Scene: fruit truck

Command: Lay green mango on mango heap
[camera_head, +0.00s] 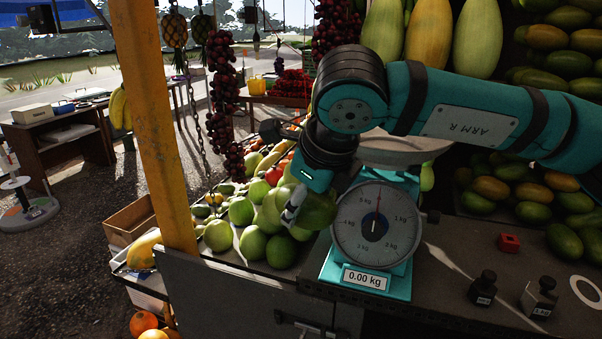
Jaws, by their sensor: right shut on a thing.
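My right arm reaches in from the right over the scale, and its gripper (296,206) points down at the near end of the green fruit pile. The gripper is shut on a green mango (318,210), which is partly hidden by the finger and the scale. A pile of round green fruit (252,243) lies just left of and below it; I cannot tell whether the held mango touches it. A heap of green and orange mangoes (533,190) lies on the right behind the counter, with more mangoes (567,63) above it. My left gripper is not in view.
A teal scale (377,225) reading 0.00 kg stands close to the right of the gripper. A yellow post (160,120) rises on the left. Black weights (483,288) and a red block (509,243) sit on the counter. Dark red bunches (222,85) hang behind.

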